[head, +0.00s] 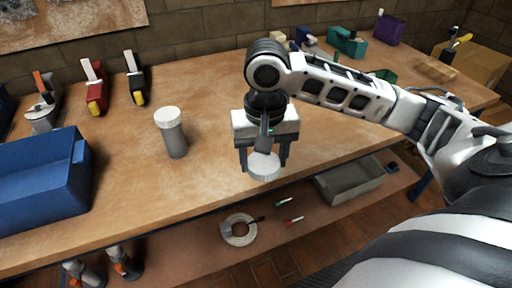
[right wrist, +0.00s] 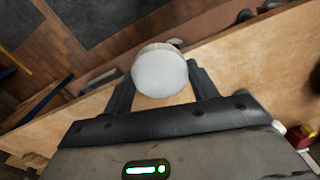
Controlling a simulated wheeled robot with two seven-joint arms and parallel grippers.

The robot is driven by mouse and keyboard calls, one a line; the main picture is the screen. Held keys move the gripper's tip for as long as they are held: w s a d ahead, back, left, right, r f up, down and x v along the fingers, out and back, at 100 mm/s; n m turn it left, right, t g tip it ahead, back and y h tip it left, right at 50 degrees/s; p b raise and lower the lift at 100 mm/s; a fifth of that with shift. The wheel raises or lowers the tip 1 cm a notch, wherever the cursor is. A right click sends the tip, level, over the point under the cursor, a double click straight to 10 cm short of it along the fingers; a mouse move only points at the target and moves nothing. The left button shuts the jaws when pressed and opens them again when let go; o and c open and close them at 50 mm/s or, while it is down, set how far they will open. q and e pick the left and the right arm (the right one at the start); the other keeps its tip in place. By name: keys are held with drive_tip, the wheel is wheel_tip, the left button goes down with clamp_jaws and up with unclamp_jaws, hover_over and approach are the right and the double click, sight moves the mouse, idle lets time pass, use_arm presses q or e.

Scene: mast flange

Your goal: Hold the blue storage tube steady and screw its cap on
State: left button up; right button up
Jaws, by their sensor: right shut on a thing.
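A grey tube (head: 174,140) with a white ribbed top stands upright on the wooden workbench (head: 210,185); its body looks grey rather than blue. My right gripper (head: 263,163) points down, to the right of the tube and apart from it. It is shut on a round white cap (head: 264,172), held near the bench's front edge. In the right wrist view the cap (right wrist: 160,72) sits between the two dark fingers. My left gripper is not in view, and nothing grips the tube.
A blue bin (head: 45,185) stands at the left. Red (head: 95,88) and black (head: 135,78) tools stand at the back left. A grey tray (head: 350,180), a coil (head: 239,229) and markers lie on the lower shelf. The bench around the tube is clear.

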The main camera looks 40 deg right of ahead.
drive_tip(key=shift+s+a+r, duration=0.1)
drive_tip(key=shift+s+r, duration=0.1)
drive_tip(key=shift+s, duration=0.25)
drive_tip(key=w+a+n, duration=0.4)
drive_tip(key=a+n, duration=0.1)
drive_tip(key=a, duration=0.1)
drive_tip(key=shift+a, duration=0.4)
drive_tip(key=shift+f, duration=0.1)
